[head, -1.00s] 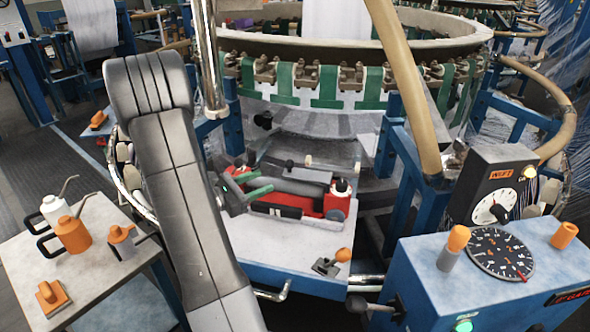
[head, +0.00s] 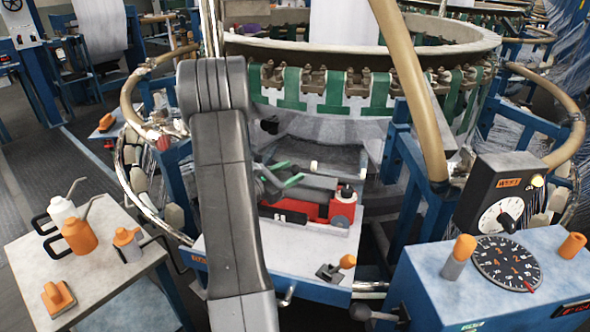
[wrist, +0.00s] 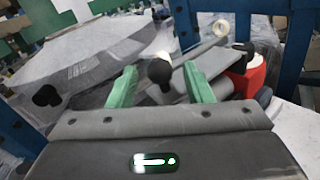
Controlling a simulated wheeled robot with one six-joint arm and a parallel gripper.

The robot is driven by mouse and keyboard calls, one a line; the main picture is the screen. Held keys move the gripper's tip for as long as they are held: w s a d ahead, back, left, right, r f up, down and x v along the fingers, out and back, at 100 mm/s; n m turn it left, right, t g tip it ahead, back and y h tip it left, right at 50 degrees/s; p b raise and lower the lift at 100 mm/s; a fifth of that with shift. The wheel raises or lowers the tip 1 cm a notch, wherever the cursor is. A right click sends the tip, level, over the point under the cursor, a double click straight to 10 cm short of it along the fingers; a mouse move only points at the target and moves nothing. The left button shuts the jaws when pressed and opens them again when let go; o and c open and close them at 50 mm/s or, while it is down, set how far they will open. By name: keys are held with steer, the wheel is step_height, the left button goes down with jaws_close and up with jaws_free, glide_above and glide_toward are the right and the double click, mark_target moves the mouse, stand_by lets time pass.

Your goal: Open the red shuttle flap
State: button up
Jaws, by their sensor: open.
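The red shuttle (head: 320,208) lies on the pale table under the loom, its left part hidden behind my arm in the head view. A grey flap-like plate (head: 325,184) lies along its top. In the wrist view a red part (wrist: 250,80) shows at the right, beside grey plates (wrist: 208,68). My gripper (head: 290,174) has green fingers, open, over the left part of the shuttle. In the wrist view a black round knob (wrist: 160,73) shows between the fingertips (wrist: 158,76); I cannot tell whether they touch it.
An orange-tipped lever (head: 347,262) stands at the front of the loom table. A blue control box (head: 430,265) with a dial is at the right. A side table (head: 110,280) holding several oil cans is at the left. A tan tube (head: 415,95) runs down right of the shuttle.

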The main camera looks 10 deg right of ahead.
steer(key=shift+x, duration=1.25)
steer(key=shift+c, duration=0.5)
jaws_close()
steer(key=shift+r, duration=0.1)
